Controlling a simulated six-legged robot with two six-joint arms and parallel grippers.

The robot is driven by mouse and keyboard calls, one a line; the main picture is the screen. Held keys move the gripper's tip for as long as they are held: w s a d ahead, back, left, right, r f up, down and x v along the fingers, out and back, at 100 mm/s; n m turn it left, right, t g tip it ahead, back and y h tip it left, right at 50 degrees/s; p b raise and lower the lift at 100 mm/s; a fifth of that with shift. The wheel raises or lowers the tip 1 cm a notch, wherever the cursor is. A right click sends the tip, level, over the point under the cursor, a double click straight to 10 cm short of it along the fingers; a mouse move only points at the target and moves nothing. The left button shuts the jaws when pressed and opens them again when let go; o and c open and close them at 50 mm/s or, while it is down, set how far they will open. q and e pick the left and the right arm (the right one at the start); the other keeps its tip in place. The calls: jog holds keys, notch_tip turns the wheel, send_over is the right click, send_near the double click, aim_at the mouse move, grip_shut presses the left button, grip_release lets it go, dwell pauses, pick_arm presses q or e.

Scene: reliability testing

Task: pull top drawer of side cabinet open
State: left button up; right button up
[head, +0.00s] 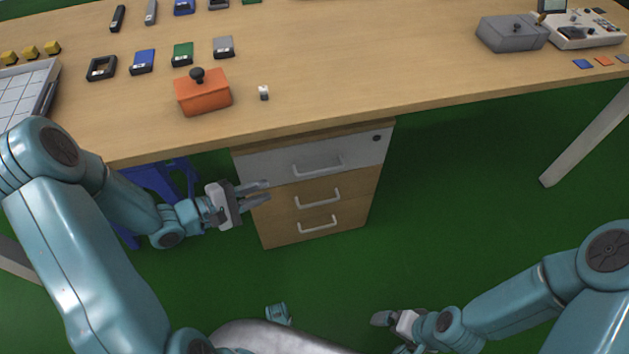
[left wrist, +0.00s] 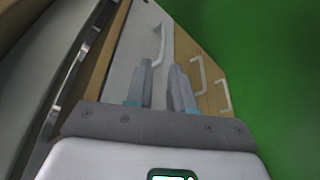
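The side cabinet (head: 345,222) stands under the wooden table. Its top drawer (head: 355,153) has a white-grey front with a white bar handle (head: 318,165) and a lock at the upper right, and it looks shut. In the left wrist view the top drawer's handle (left wrist: 160,46) is just beyond the fingertips. My left gripper (head: 267,191) is open and empty, in front of the cabinet's left side, left of the top handle and apart from it. My right gripper (head: 381,319) is low at the bottom of the head view, away from the cabinet; its finger gap is unclear.
Two lower wooden drawers with white handles (head: 317,198) sit below. The table edge (head: 270,134) overhangs the cabinet. An orange box (head: 203,92) and small parts lie on the table. A blue stool (head: 155,180) is behind my left arm. Green floor is free right of the cabinet.

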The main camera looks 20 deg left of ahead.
aim_at(307, 175)
pick_arm(q)
jog(key=b+x, duration=0.2)
jog(key=x, duration=0.3)
jog(key=f+b+x, duration=0.1)
jog(key=b+x, duration=0.1)
jog(key=x, duration=0.3)
jog(key=a+b+x, duration=0.1)
jog(key=x, duration=0.4)
jog(key=shift+w+d+f+b, duration=0.1)
jog(key=shift+w+f+b, duration=0.3)
jog(key=shift+w+f, duration=0.1)
jog(key=shift+r, duration=0.1)
pick_arm(e)
notch_tip(307, 175, down, 6)
jog(key=shift+w+d+f, duration=0.15)
jog(key=shift+w+d, duration=0.2)
jog(key=shift+d, duration=0.05)
pick_arm(q)
grip_shut()
